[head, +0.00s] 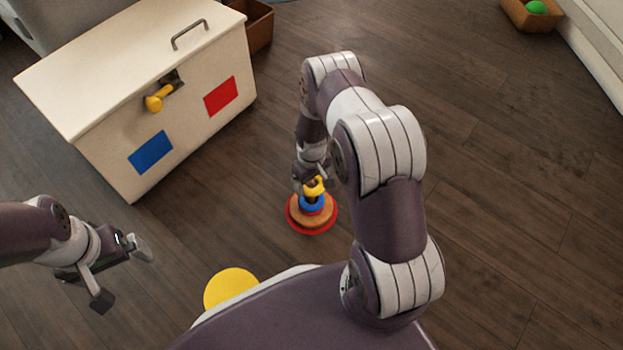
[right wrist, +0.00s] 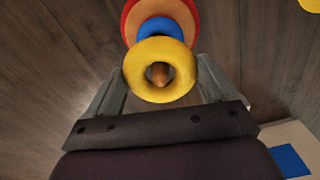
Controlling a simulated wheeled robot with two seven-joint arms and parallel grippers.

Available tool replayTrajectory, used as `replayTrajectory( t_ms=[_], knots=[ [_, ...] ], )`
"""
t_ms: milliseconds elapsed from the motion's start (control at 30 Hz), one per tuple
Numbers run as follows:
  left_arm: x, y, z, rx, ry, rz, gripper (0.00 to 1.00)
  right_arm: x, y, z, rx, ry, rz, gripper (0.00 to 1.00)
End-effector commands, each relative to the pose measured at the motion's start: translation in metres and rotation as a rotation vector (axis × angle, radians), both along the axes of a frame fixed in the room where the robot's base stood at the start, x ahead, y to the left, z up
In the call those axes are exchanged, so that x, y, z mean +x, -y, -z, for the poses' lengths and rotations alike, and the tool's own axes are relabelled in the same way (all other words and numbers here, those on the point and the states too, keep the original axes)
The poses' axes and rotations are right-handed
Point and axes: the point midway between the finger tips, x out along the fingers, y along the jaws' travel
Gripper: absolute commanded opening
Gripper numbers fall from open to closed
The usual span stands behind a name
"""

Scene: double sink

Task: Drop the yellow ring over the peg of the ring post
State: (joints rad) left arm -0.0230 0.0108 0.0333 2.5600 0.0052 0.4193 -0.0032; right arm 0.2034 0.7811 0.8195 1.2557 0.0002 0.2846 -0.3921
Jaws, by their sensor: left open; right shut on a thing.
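The ring post (head: 323,223) stands on the floor, with a wide red base, an orange layer and a blue ring (head: 312,206) stacked on it. My right gripper (head: 312,184) is shut on the yellow ring (head: 315,189) just above the blue ring. In the right wrist view, the yellow ring (right wrist: 136,72) sits between the two fingers, and the wooden peg tip (right wrist: 159,73) shows inside its hole. I cannot tell whether the peg passes through the ring. My left gripper (head: 122,274) is open and empty at the lower left, away from the post.
A cream toy chest (head: 120,85) with a handle, a yellow knob and blue and red patches stands at the upper left. A yellow disc (head: 228,286) lies near my base. A brown box with a green ball (head: 536,7) is at the far right. The right floor is clear.

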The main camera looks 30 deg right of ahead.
Motion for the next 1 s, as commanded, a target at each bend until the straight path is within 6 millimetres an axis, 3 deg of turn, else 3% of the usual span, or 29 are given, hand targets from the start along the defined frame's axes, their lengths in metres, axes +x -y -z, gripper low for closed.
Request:
replayTrajectory(
  t_ms=[33,67,333,733,900,1000],
  knots=[
    [0.000,0.000,0.000,0.000,0.000,0.000,1.00,0.000,0.000,0.000,0.000,0.000,0.000,0.91],
    [0.000,0.000,0.000,0.000,0.000,0.000,1.00,0.000,0.000,0.000,0.000,0.000,0.000,1.00],
    [0.000,0.000,-0.004,0.000,0.000,0.000,1.00,0.000,0.000,-0.005,0.000,0.001,0.000,1.00],
    [0.000,0.000,-0.069,0.000,0.000,0.000,1.00,0.000,0.000,-0.105,-0.001,0.001,0.000,1.00],
    [0.000,0.000,-0.078,0.000,0.000,0.000,1.00,0.000,0.000,-0.125,0.000,0.000,0.000,1.00],
    [0.000,0.000,-0.079,0.000,0.000,0.000,1.00,0.000,0.000,-0.128,0.000,0.000,0.000,1.00]
  ],
)
